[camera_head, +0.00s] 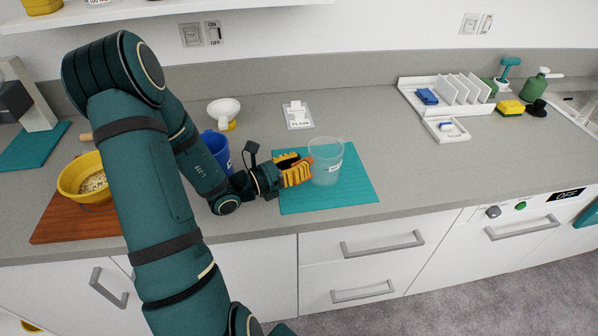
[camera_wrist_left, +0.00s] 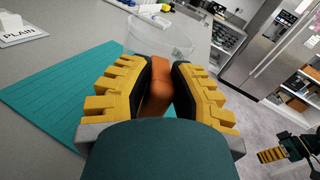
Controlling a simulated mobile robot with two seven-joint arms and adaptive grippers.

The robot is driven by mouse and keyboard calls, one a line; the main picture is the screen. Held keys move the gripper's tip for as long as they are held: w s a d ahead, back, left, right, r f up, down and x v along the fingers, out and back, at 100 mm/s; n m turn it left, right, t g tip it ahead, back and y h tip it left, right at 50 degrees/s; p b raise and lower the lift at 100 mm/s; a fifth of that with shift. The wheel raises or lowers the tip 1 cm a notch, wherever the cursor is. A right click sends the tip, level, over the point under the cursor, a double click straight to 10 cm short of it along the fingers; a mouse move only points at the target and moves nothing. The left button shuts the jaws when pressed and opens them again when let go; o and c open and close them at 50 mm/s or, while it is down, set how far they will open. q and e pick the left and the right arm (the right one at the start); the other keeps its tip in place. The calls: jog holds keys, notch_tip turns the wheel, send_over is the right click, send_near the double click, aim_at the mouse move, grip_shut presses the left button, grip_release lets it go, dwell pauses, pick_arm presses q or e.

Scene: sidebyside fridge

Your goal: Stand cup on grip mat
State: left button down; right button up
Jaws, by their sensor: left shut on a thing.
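The clear cup (camera_head: 326,165) has an orange handle and looks upright over the teal grip mat (camera_head: 345,195). I cannot tell whether its base touches the mat. My left gripper (camera_head: 300,170) comes in from the left and is shut on the handle. In the left wrist view the orange handle (camera_wrist_left: 158,88) sits between the yellow fingers, with the clear cup (camera_wrist_left: 160,38) beyond and its lower part hidden. My right gripper (camera_wrist_left: 272,155) shows small at the right edge of the left wrist view; its jaw state is unclear.
Left of the mat stand a blue mug (camera_head: 217,145), a white funnel (camera_head: 224,112) and a yellow bowl (camera_head: 82,178) on a brown board (camera_head: 50,225). A "PLAIN" label stand (camera_head: 298,118) is behind the mat. The counter right of the mat (camera_head: 420,175) is clear.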

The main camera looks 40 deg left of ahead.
pick_arm(q)
jog(key=shift+f, duration=0.95)
jog(key=shift+f, duration=0.2)
jog(key=c, duration=0.9)
grip_release()
jog(key=shift+r, duration=0.25)
jog(key=v, duration=1.2)
jog(key=shift+f, duration=0.1)
